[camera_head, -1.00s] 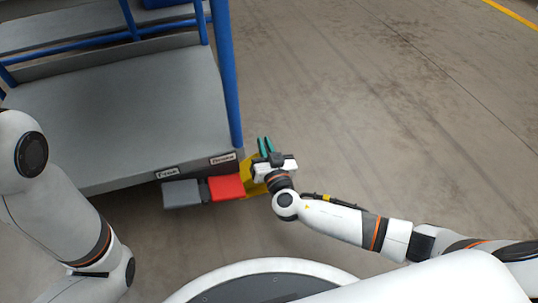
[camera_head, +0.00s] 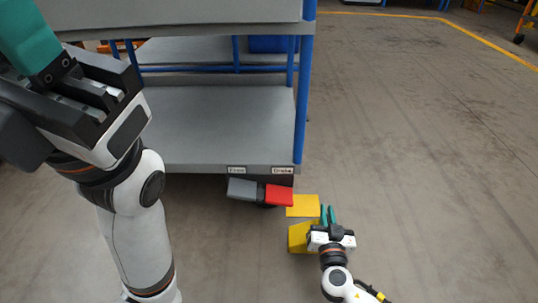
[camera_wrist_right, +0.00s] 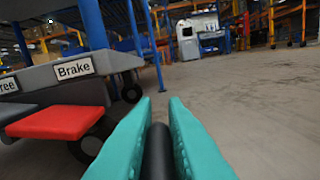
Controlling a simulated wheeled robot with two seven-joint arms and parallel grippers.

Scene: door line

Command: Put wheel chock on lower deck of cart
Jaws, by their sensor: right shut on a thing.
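The yellow wheel chock (camera_head: 302,239) is at the front right of the cart, close to the red pedal. My right gripper (camera_head: 328,216) is at its right side and hides part of it. In the right wrist view the teal fingers (camera_wrist_right: 158,135) are shut on a black bar (camera_wrist_right: 158,152), apparently the chock's handle. Whether the chock touches the floor is unclear. The cart's grey lower deck (camera_head: 220,125) is bare where it shows. My left gripper (camera_head: 62,75) is raised at the upper left, partly cut off, with its finger gap unclear.
A grey pedal (camera_head: 242,189) and a red pedal (camera_head: 278,195) stick out below the deck's front edge, under "Free" and "Brake" labels. A blue post (camera_head: 303,90) stands at the deck's right corner. The upper deck (camera_head: 180,12) overhangs. The floor to the right is clear.

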